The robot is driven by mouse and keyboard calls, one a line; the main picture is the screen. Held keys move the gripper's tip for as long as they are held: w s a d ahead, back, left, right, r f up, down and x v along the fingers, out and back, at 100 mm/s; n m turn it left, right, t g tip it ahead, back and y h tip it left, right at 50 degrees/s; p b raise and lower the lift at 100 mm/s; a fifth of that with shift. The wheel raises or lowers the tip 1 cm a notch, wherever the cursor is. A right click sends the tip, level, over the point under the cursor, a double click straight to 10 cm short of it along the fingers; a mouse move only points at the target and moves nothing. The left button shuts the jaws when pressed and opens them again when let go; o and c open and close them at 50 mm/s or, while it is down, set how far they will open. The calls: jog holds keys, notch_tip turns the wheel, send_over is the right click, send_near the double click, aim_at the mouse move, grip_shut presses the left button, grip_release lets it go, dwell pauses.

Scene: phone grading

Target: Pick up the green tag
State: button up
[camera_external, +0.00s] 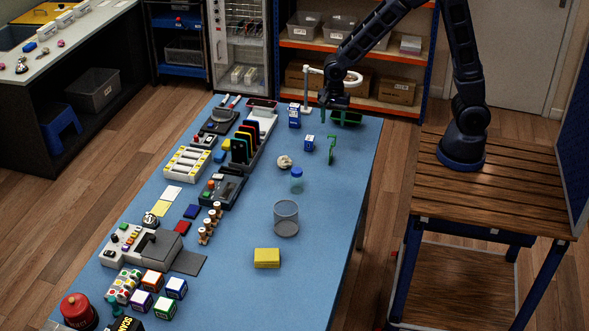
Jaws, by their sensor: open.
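No thing in view can be made out for certain as the green tag. A thin green upright piece (332,149) stands on the blue table, right of a small blue-and-white box. A low green open-framed holder (347,118) lies at the table's far right end. My gripper (335,107) is at the far end of the table, just above and left of the green holder. It points down and is open. Its fingertips are dark and small, and I cannot tell whether they touch the holder.
A white ring lamp (346,78) stands close beside my arm. Blue-and-white boxes (295,116), a blue-lidded jar (297,180), a clear cup (286,218) and a yellow block (267,258) stand on the table (335,225). Its right side is mostly clear; the left is crowded.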

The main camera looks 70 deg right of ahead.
aim_at(331, 149)
notch_tip(331, 149, down, 10)
jog(key=shift+a+f, duration=0.15)
jog(key=shift+f, duration=0.1)
dwell(0.5)
jog(key=c, duration=1)
jog(key=shift+r, duration=0.15)
jog(key=shift+c, duration=0.2)
